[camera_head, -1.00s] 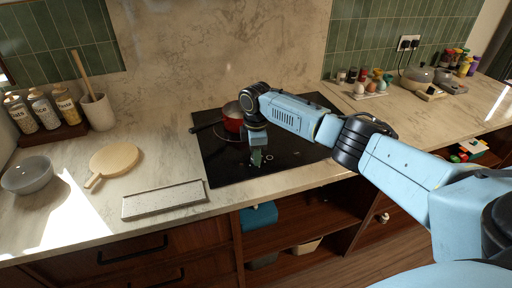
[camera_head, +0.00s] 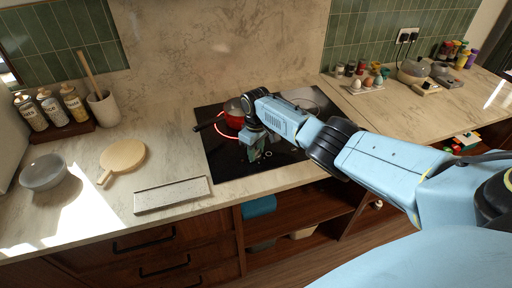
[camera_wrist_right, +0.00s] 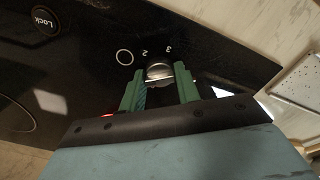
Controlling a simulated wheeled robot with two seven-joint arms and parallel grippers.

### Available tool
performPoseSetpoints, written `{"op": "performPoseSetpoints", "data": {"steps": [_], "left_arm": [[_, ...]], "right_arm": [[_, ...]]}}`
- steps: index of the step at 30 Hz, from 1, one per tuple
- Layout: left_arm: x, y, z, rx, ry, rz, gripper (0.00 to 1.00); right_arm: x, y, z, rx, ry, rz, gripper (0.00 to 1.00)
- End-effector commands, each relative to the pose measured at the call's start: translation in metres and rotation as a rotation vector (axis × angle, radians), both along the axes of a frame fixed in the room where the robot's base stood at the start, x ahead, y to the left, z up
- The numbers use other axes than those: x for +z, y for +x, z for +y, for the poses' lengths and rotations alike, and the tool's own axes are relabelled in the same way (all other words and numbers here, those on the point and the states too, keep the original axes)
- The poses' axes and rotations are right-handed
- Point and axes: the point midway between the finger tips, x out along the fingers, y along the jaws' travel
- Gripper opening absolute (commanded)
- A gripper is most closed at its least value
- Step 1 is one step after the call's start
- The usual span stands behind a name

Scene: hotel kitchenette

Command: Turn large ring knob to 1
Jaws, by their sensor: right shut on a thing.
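The black glass hob (camera_head: 222,172) lies in the counter. My right gripper (camera_head: 256,155) points down at its front part. In the right wrist view the green fingers of this gripper (camera_wrist_right: 160,86) are on either side of a round silver knob (camera_wrist_right: 159,72) and shut on it. The marks 2 and 3 and a ring symbol (camera_wrist_right: 124,57) show beside the knob; the mark 1 does not show. A cooking ring (camera_head: 219,130) glows red around the red pot (camera_head: 235,114). Which setting the knob points to is hard to tell. My left gripper is not in view.
The pot's dark handle (camera_head: 208,121) sticks out to the left. A pale speckled tray (camera_head: 172,195) lies left of the hob near the counter's front edge. A round wooden board (camera_head: 123,155) and a grey bowl (camera_head: 43,172) stand further left. Eggs (camera_head: 356,84) are behind right.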

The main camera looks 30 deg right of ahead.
Motion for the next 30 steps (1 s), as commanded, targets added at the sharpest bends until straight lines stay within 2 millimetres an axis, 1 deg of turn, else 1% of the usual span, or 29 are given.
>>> {"op": "performPoseSetpoints", "data": {"steps": [7, 20, 21, 26, 30], "left_arm": [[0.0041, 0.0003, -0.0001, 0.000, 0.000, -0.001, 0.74], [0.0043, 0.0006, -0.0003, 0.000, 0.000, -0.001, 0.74], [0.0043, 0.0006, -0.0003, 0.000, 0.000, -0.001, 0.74], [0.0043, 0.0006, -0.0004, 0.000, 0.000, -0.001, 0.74], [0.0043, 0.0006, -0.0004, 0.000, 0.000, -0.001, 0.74]], "right_arm": [[0.0009, 0.0004, 0.0000, -0.057, 0.000, -0.001, 0.09], [0.0008, 0.0007, -0.0002, -0.066, 0.000, -0.002, 0.09], [0.0009, 0.0008, -0.0001, -0.066, 0.000, -0.002, 0.33], [0.0008, 0.0007, -0.0001, -0.066, 0.000, -0.002, 0.54], [0.0005, 0.0005, -0.0001, -0.065, -0.001, -0.001, 0.54]]}}
